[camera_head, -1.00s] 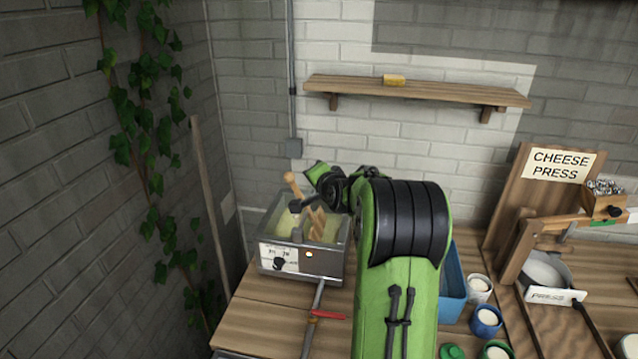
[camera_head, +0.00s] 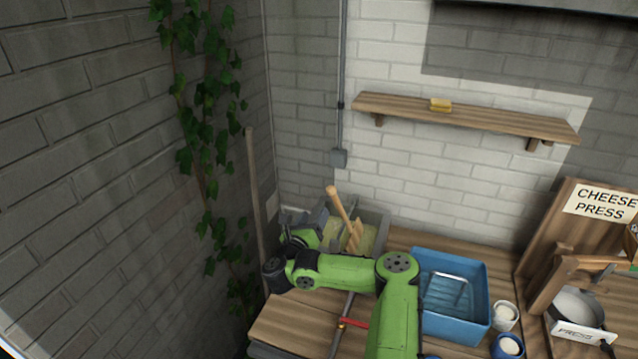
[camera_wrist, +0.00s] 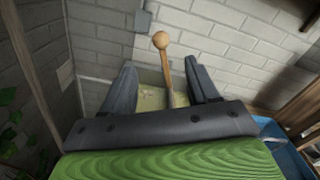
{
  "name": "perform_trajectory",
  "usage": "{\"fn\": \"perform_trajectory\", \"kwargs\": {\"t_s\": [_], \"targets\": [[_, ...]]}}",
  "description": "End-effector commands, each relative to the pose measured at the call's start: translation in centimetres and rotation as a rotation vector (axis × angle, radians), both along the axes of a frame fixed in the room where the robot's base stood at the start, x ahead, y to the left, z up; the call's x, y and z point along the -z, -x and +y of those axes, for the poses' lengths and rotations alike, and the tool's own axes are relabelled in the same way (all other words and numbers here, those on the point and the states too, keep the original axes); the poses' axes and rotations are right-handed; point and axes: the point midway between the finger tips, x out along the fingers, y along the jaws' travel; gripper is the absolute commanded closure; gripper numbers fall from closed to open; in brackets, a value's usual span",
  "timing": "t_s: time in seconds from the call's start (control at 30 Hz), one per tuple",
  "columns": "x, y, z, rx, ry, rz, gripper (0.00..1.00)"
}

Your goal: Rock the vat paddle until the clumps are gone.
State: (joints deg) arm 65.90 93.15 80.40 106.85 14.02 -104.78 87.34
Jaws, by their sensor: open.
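The vat (camera_head: 376,217) stands at the back left of the bench, its front hidden behind my arm. Pale yellowish contents show inside it in the wrist view (camera_wrist: 150,98). The wooden paddle (camera_head: 341,205) leans in the vat, with its round-knobbed handle rising up and to the left in the head view. In the wrist view the paddle handle (camera_wrist: 165,62) stands between my two spread fingers, ahead of them. My gripper (camera_wrist: 162,82) is open and does not hold the handle. I cannot make out clumps.
A blue tub (camera_head: 452,262) with a wire handle or rack stands right of my arm. White-filled cups (camera_head: 504,315) and the cheese press (camera_head: 580,308) are farther right. A brick wall with ivy (camera_head: 205,130) closes the left.

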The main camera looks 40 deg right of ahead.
Motion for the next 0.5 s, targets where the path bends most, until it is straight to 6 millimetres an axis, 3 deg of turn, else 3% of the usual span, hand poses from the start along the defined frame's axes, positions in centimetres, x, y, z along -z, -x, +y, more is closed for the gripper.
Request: {"fn": "perform_trajectory", "kwargs": {"t_s": [0.5], "targets": [[0.3,-5.4,-10.3,0.000,0.006,0.005,0.41]]}}
